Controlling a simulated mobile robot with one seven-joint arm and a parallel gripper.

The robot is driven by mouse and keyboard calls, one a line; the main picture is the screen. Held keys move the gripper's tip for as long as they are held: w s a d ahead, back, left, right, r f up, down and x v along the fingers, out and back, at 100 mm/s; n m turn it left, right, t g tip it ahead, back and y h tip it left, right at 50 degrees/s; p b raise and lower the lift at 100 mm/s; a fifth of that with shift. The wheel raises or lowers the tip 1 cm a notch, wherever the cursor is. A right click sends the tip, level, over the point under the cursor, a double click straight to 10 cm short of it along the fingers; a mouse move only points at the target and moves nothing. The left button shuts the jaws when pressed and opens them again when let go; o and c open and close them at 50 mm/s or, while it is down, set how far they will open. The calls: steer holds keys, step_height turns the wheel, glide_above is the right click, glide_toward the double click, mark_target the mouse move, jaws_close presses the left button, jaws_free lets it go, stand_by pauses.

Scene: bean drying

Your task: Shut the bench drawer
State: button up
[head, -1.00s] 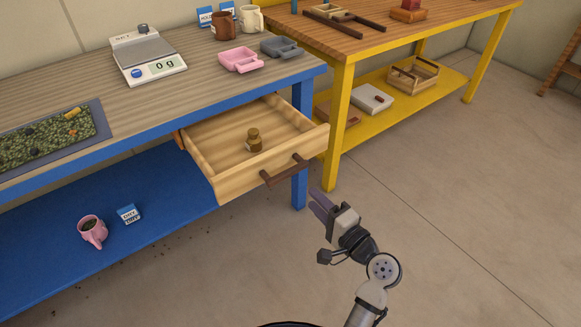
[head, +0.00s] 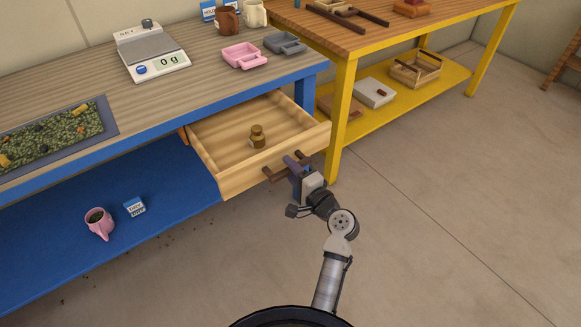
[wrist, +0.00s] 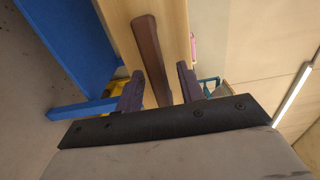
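The bench drawer (head: 236,181) is pulled out from under the blue-framed bench (head: 157,119). Its pale wooden front carries a dark brown bar handle (head: 274,175). A small brown jar-like object (head: 257,137) stands inside the drawer. My gripper (head: 293,164) is at the right part of the handle, in front of the drawer. In the wrist view, the open fingers of my gripper (wrist: 158,82) lie on either side of the handle (wrist: 149,48), with visible gaps. Whether a finger touches the handle is unclear.
The yellow table (head: 340,120) stands close to the right of the drawer. A scale (head: 152,52), pink tray (head: 243,56) and grey tray (head: 285,43) are on the bench. A pink mug (head: 100,224) is on the blue lower shelf. The floor on the right is clear.

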mark_target(247, 132)
steer(key=shift+w, duration=0.1)
steer(key=shift+c, duration=0.5)
jaws_close()
steer(key=shift+a, duration=0.1)
steer(key=b+x, duration=0.5)
steer(key=x, duration=1.9)
steer(key=shift+w, duration=0.1)
steer(key=shift+o, duration=0.5)
jaws_free()
steer(key=b+v, duration=0.1)
steer(key=v, duration=1.3)
steer(key=shift+b, duration=0.35)
